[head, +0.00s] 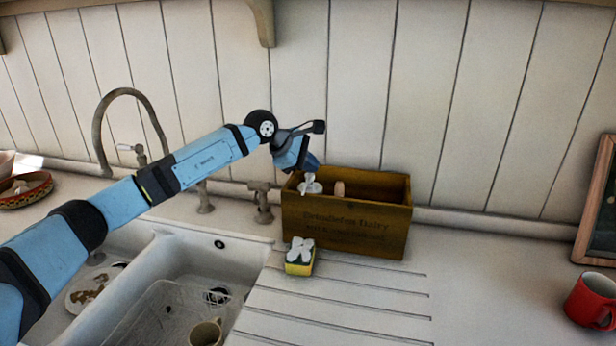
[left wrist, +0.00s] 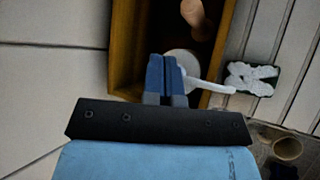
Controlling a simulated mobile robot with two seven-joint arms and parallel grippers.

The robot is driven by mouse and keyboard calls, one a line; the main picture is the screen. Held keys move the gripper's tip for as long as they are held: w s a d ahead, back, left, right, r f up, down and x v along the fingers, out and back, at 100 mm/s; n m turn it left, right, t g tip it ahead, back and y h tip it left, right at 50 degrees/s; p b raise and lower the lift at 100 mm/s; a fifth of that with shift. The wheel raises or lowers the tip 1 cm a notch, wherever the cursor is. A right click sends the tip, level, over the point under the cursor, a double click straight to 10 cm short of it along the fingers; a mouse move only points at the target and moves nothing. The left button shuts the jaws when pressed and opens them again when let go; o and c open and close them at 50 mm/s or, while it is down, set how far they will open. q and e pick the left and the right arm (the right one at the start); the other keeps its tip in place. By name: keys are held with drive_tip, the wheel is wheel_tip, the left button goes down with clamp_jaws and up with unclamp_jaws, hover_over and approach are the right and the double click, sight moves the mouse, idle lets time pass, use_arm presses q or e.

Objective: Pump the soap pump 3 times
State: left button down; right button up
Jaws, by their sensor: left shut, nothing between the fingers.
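The soap pump's white head and spout (head: 310,184) show at the left end of a wooden box (head: 345,228); its body is hidden inside the box. My left gripper (head: 304,163) is directly above the pump head, pointing down, shut and empty. In the left wrist view the shut blue fingers (left wrist: 165,75) overlap the white round pump head (left wrist: 184,60), and the spout (left wrist: 215,87) sticks out to the right over the box edge. I cannot tell whether the fingertips touch the head. My right gripper is not in view.
A yellow sponge (head: 299,268) with a white top lies in front of the box. The sink (head: 150,250), holding a mug (head: 207,332), is at left, with taps (head: 262,203) behind. A red mug (head: 592,300) and a frame (head: 600,205) stand at right.

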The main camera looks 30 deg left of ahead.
sight(310, 175)
use_arm(q)
drive_tip(key=shift+r+p, duration=1.45)
drive_tip(key=shift+r, duration=1.6)
